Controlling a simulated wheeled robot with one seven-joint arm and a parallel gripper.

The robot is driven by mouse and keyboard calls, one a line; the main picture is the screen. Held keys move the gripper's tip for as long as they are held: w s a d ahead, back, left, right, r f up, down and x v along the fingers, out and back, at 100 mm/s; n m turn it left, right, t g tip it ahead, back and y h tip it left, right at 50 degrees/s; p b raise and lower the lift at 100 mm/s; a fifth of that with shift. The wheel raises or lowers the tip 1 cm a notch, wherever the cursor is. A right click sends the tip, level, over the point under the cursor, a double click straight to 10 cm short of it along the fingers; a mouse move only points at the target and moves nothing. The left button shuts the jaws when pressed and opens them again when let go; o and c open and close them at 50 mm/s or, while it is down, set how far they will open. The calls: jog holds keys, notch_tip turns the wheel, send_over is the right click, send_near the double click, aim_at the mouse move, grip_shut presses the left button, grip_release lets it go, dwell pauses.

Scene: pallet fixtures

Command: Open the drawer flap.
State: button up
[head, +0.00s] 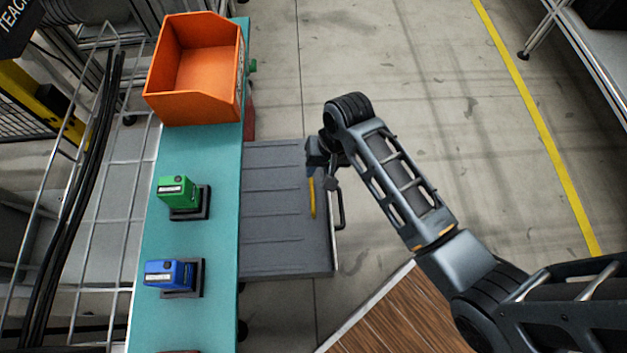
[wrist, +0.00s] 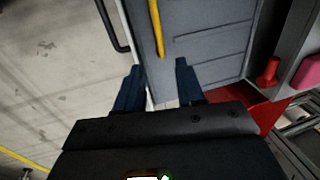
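The grey ribbed drawer flap (head: 278,207) juts out flat from under the right side of the teal bench, over the floor. It also shows in the wrist view (wrist: 215,40). A dark bar handle (head: 341,208) runs along its outer edge, also seen in the wrist view (wrist: 112,25). A yellow strip (head: 312,197) lies near that edge. My gripper (head: 316,162) is over the flap's outer far corner. In the wrist view its two dark blue fingers (wrist: 160,66) are apart, with the flap's edge showing between them. I cannot tell whether they touch it. The handle is outside the fingers.
The teal bench (head: 200,150) carries an orange bin (head: 198,85), a green block (head: 178,190) and a blue block (head: 168,273) on dark stands. In the wrist view, a red part (wrist: 268,72) is beside the flap. The floor right of the flap is clear.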

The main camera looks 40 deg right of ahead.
aim_at(312, 184)
jog(key=b+x, duration=0.3)
jog(key=x, duration=0.5)
jog(key=shift+w, duration=0.1)
grip_shut()
jog(key=shift+r, duration=0.1)
dwell(0.5)
